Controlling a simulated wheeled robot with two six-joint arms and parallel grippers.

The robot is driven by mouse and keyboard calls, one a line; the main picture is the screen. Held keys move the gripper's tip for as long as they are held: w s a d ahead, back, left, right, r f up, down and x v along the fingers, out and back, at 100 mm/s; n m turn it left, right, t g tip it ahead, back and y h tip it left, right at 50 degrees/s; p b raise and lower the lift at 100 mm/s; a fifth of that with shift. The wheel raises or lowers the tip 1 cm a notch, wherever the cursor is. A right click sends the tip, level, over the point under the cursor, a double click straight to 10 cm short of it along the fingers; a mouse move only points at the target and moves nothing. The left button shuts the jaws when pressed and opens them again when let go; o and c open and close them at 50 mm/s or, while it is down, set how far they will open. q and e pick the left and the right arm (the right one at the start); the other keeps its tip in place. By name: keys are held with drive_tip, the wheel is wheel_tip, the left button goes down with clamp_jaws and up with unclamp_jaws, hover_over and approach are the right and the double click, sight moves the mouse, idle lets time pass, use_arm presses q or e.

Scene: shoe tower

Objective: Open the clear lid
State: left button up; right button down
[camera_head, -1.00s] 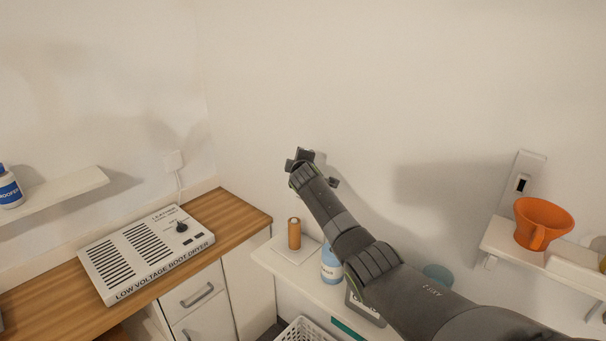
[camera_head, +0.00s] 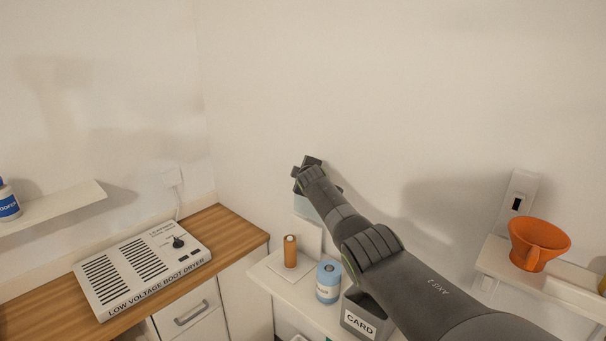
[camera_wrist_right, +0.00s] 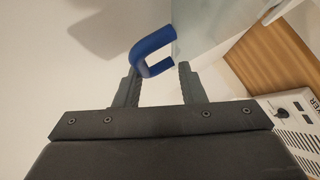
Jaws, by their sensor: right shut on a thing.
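My right gripper (camera_head: 307,168) reaches in from the lower right of the head view, close to the back wall. In the right wrist view, its fingers (camera_wrist_right: 158,82) are shut on a blue U-shaped handle (camera_wrist_right: 152,45). A clear, pale blue-grey panel, seemingly the lid (camera_wrist_right: 203,25), stands behind the handle. In the head view, part of a pale translucent panel, probably this lid (camera_head: 303,206), shows beside my forearm. My arm hides most of it, so its hinge and full angle cannot be told. My left gripper is not in view.
A boot dryer (camera_head: 143,267) lies on the wooden counter at left. An orange cup (camera_head: 537,243) stands at right.

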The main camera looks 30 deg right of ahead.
drive_tip(key=shift+s+d+f, duration=0.15)
drive_tip(key=shift+d+f, duration=0.15)
drive_tip(key=shift+f, duration=0.25)
drive_tip(key=c, duration=1.6)
unclamp_jaws()
drive_tip(key=shift+o, duration=0.2)
drive_tip(key=shift+f, duration=0.15)
drive_tip(key=r+b+v, duration=0.1)
drive_tip(key=v, duration=1.6)
drive_tip(key=shift+a+r, duration=0.2)
drive_tip(key=shift+r, duration=0.1)
